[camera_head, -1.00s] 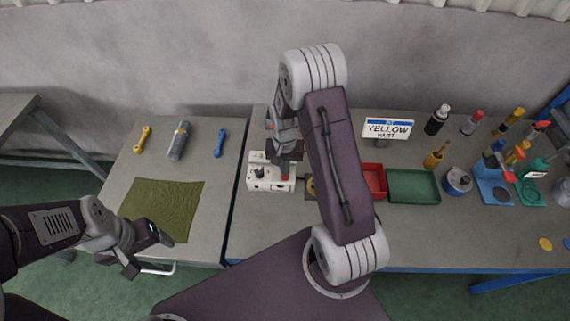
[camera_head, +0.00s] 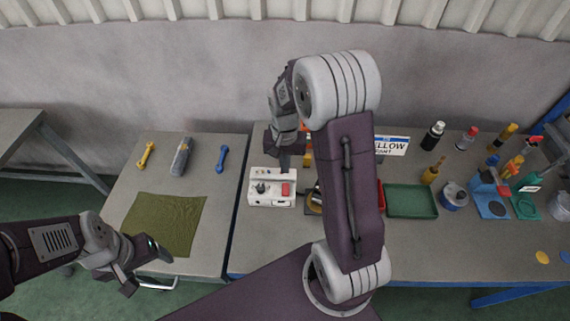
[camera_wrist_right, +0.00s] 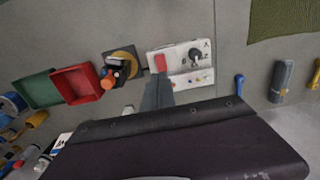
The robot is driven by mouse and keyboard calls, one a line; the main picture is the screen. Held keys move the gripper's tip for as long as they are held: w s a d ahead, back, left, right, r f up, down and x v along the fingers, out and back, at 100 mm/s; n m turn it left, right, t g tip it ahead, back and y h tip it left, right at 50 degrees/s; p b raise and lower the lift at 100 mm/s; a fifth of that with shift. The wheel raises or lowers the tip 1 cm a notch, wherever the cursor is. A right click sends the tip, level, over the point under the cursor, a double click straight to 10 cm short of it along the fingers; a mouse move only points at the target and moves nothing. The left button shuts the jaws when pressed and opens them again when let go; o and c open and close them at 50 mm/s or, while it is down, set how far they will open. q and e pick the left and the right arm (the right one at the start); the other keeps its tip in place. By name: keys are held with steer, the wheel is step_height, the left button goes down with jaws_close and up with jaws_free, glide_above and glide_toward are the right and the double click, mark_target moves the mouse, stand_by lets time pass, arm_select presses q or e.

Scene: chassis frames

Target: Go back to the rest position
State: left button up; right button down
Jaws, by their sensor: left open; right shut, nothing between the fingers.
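My left gripper (camera_head: 143,268) is open and empty, low at the left, in front of the green cloth (camera_head: 165,222) and near the front edge of the left table. My right gripper (camera_head: 284,160) is shut and empty. In the head view it hangs just behind and above the white control box (camera_head: 272,200) with a red button (camera_head: 286,189) and a dark knob. In the right wrist view the control box (camera_wrist_right: 187,58) lies beyond the gripper's fingers (camera_wrist_right: 157,92). My right arm hides part of the table behind it.
A green tray (camera_head: 411,215) and a red tray (camera_wrist_right: 77,84) stand right of the box. A sign (camera_head: 391,146), bottles and coloured tools crowd the right table. Two wrenches and a grey cylinder (camera_head: 181,157) lie on the left table. A gap separates the tables.

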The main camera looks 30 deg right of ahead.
steer(key=shift+s+a+r, duration=0.1)
steer(key=shift+r, duration=0.5)
steer(key=shift+f, duration=0.2)
